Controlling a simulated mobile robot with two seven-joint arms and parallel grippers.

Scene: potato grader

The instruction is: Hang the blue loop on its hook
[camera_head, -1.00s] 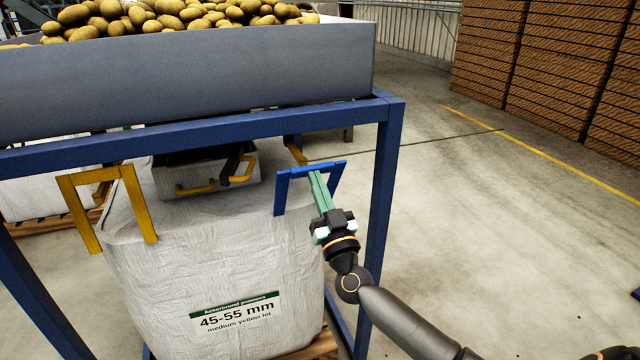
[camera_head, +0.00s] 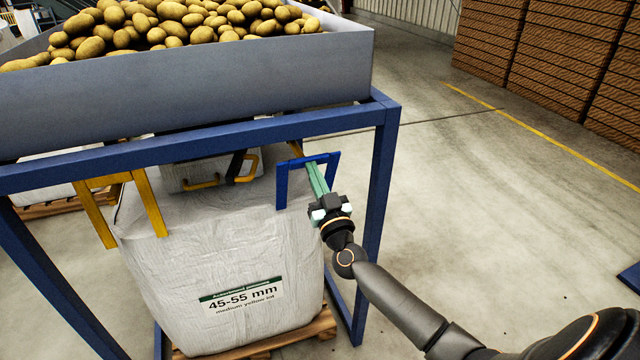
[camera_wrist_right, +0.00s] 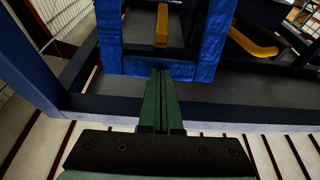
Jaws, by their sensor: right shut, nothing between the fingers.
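The blue loop (camera_head: 282,188) stands up from the right front corner of the white bulk bag (camera_head: 250,255), just left of the blue frame's right post. My right gripper (camera_head: 314,170) reaches it from the lower right, its green fingers shut together with nothing between them. The fingertips are at the loop's top bar. In the right wrist view the shut fingers (camera_wrist_right: 160,80) end at the blue loop's bar (camera_wrist_right: 160,66); I cannot tell whether they touch it. I cannot make out a hook for it. My left gripper is not in view.
The blue frame (camera_head: 383,180) carries a grey bin (camera_head: 190,100) heaped with potatoes (camera_head: 170,25) above the bag. A yellow loop (camera_head: 150,203) stands at the bag's left front corner. A wooden pallet (camera_head: 275,340) lies underneath.

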